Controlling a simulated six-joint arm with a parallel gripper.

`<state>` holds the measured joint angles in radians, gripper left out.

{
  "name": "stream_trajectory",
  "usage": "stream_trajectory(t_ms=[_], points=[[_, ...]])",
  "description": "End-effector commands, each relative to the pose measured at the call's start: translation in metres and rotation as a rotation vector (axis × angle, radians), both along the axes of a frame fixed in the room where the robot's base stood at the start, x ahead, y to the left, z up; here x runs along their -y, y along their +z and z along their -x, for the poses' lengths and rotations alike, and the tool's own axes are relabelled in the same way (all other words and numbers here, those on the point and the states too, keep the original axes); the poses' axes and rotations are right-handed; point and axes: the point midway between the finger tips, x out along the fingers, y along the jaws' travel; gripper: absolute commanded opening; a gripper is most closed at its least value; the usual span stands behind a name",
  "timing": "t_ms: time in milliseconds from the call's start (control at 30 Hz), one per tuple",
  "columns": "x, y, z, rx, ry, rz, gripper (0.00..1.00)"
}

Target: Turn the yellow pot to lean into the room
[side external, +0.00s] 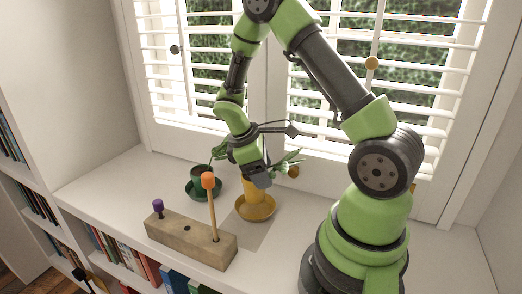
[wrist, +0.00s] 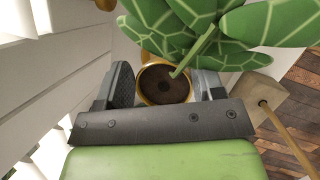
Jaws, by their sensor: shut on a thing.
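The yellow pot (side external: 250,190) stands on a yellow saucer (side external: 256,207) on the white sill. Its rim and dark soil (wrist: 165,85) show in the wrist view, with large veined green leaves (wrist: 200,22) rising from it. The leaves spread toward the top and right of that view. My gripper (side external: 256,176) comes down over the pot from above in the side view. In the wrist view my gripper (wrist: 167,88) has one jaw on each side of the pot and is shut on it. Part of the pot is hidden behind the gripper in the side view.
A green pot (side external: 201,174) on a green saucer (side external: 196,190) stands to the left. A wooden block (side external: 188,240) with an orange-topped stick (side external: 211,205) and a purple knob (side external: 158,205) lies in front. White window shutters (side external: 330,110) rise behind. The sill's far left is clear.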

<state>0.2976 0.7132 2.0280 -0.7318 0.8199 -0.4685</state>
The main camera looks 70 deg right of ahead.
Motion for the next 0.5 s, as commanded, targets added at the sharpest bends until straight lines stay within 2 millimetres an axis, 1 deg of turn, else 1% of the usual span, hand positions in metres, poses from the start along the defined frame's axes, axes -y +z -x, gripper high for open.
stream_trajectory(t_ms=[100, 500], points=[[0.0, -0.007, 0.0, -0.001, -0.021, 0.003, 0.05], [0.0, -0.029, 0.0, -0.002, -0.017, 0.003, 0.05]])
